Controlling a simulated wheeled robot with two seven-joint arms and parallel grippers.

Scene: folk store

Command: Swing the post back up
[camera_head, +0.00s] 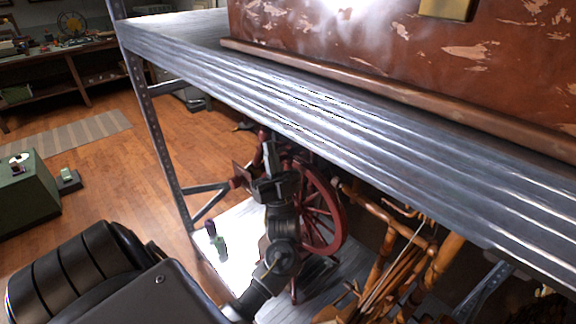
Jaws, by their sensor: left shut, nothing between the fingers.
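A dark red spinning wheel (318,212) stands on the lower shelf, under the metal upper shelf. My left gripper (267,148) is in front of it and points up, to the left of the wheel's rim. It is shut with nothing between its fingers. A reddish part of the spinning wheel (239,181) shows just left of the gripper, and another red tip shows by the fingertips. I cannot tell whether the gripper touches them. My gripper and arm hide much of the frame, so the post is not clearly seen. My right gripper is not in view.
The metal upper shelf (310,112) bears a worn reddish chest (400,50) and runs close above the gripper. A shelf upright (157,140) stands at left. Small bottles (217,240) are on the lower shelf (240,225). Wooden sticks (398,262) crowd the right.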

